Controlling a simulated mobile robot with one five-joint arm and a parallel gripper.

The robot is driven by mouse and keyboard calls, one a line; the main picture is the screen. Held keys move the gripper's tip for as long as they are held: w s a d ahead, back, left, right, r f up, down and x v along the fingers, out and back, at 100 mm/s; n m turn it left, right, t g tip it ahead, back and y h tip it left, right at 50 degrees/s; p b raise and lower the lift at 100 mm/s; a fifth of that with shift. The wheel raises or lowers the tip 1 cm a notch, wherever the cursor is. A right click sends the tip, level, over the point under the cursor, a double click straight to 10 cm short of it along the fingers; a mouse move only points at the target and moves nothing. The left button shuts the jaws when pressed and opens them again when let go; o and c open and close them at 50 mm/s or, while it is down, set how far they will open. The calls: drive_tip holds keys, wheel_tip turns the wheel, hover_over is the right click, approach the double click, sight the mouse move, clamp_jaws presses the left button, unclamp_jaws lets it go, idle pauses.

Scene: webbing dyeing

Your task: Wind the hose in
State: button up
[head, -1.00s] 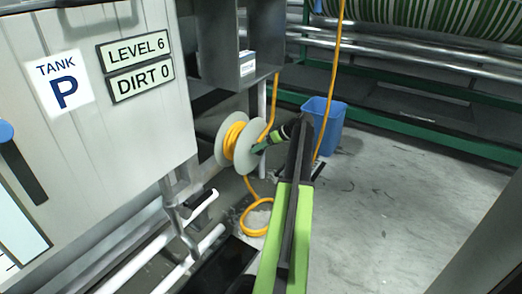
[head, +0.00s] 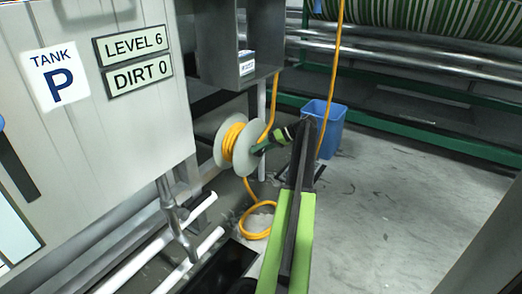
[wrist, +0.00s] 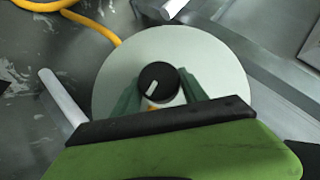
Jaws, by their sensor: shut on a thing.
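The hose reel (head: 238,148) has pale grey discs and a yellow hose (head: 232,141) wound on its drum. More hose hangs below it and lies in a loop (head: 258,221) on the floor. In the wrist view the reel's outer disc (wrist: 215,70) faces me with a black knob (wrist: 158,78) that bears a white mark. My gripper (wrist: 158,92) is shut on this knob, one green finger on each side. In the head view my gripper (head: 262,147) reaches the reel from the right. The hose end is not clearly seen.
Tank P (head: 95,100) stands at the left with signs reading LEVEL 6 and DIRT 0. White pipes (head: 165,245) run below it. A blue bin (head: 325,128) stands behind my arm. The floor at the right (head: 400,210) is mostly clear.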

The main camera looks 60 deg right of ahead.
drive_tip(key=o, duration=1.3)
drive_tip(key=shift+o, duration=0.2)
drive_tip(key=shift+s+d+r+p, duration=0.15)
drive_tip(key=shift+s+r+p, duration=0.1)
drive_tip(key=shift+r+p, duration=0.1)
drive_tip(key=p+v, duration=0.8)
drive_tip(key=v, duration=0.8)
drive_tip(key=shift+s+d+p, duration=0.15)
drive_tip(key=shift+s+p, duration=0.15)
drive_tip(key=shift+p, duration=0.1)
